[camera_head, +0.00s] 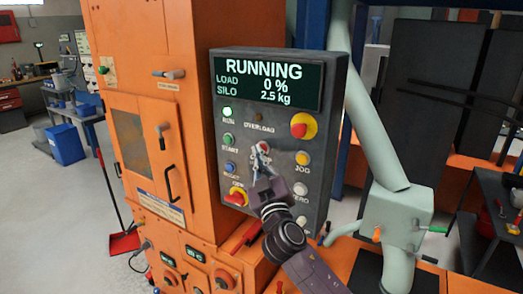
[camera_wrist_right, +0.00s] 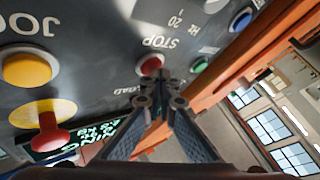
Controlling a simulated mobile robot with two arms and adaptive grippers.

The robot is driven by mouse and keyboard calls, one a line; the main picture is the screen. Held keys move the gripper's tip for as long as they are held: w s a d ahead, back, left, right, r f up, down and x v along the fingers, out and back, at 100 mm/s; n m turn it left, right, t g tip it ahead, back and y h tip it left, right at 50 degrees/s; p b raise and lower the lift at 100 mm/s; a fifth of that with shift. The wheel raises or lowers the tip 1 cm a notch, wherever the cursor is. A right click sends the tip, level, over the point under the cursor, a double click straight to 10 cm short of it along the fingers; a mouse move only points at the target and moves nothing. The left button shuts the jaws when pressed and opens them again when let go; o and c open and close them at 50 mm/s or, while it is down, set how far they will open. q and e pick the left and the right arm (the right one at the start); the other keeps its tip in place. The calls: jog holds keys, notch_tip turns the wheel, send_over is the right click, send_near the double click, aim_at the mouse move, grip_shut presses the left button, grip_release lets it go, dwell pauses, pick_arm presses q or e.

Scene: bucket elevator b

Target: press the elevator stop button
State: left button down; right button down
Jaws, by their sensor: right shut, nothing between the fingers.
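The grey control panel (camera_head: 275,185) stands upright on the orange cabinet, and its screen (camera_head: 266,82) reads RUNNING, LOAD 0 %, SILO 2.5 kg. The red stop button (camera_wrist_right: 150,64), labelled STOP, is in the wrist view. In the head view it (camera_head: 264,146) is partly covered by my right gripper (camera_head: 260,158). The right gripper is shut and empty, pointing at the panel. In the wrist view its fingertips (camera_wrist_right: 160,84) overlap the button's lower edge; I cannot tell whether they touch it. My left gripper is not in view.
Close around are a yellow JOG button (camera_head: 302,158), a green START button (camera_head: 229,139) and a blue button (camera_head: 231,168). A pale pipe (camera_head: 372,130) runs right of the panel.

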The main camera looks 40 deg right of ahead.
jog(key=shift+d, duration=0.2)
jog(key=shift+a, duration=0.1)
jog(key=shift+s+a, duration=0.25)
jog(key=shift+a, duration=0.45)
jog(key=a, duration=0.1)
jog(key=s+a, duration=0.1)
jog(key=a, duration=0.1)
jog(key=s+a, duration=0.1)
jog(key=shift+a+b, duration=0.3)
jog(key=shift+b, duration=0.05)
dwell(0.9)
